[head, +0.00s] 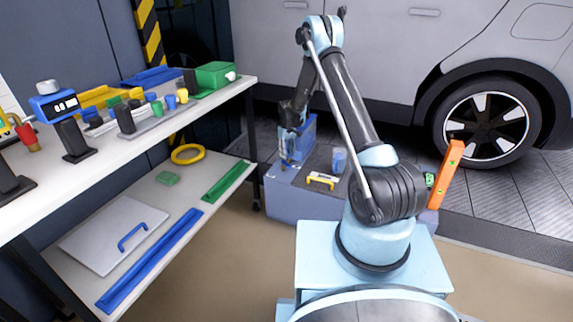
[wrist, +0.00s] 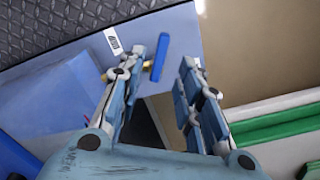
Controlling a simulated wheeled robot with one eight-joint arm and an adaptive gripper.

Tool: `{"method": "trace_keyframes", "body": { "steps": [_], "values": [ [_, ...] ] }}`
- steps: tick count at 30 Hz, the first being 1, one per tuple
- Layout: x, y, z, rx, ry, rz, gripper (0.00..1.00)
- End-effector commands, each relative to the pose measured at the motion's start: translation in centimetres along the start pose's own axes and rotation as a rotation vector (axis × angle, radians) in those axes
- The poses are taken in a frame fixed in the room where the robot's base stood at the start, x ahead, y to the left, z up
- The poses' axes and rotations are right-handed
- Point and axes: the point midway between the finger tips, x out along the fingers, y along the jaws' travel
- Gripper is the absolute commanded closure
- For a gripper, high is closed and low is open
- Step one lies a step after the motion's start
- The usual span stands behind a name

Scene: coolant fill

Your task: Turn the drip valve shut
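In the wrist view, a bright blue lever (wrist: 160,57) with brass-coloured metal beside it looks like the drip valve's handle. It lies at the edge of a grey-blue surface. My gripper (wrist: 163,68) is open, its two fingers well apart, with the lever between them near the tips, closer to the left finger. I cannot tell whether that finger touches it. The left finger hides part of the brass metal. In the head view, my gripper (head: 288,152) points down beside a blue box (head: 307,132) on a low grey-blue unit (head: 310,207); the valve is not clear there.
A translucent blue cup (head: 339,160) and a yellow handle (head: 322,180) are on the low unit. A workbench (head: 215,97) with several tools and a lower shelf (head: 190,228) stands at left. A car (head: 385,45) is behind. A white label (wrist: 113,41) is near the lever.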

Motion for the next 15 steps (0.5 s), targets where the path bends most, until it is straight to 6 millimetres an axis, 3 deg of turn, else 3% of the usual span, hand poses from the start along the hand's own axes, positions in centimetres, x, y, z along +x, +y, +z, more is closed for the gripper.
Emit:
{"method": "trace_keyframes", "body": {
  "steps": [6, 15],
  "values": [
    [3.4, 0.0, 0.0, 0.0, 0.0, 0.0, 0.68],
    [6.1, 0.0, 0.0, 0.0, 0.0, 0.0, 0.68]
  ]
}}
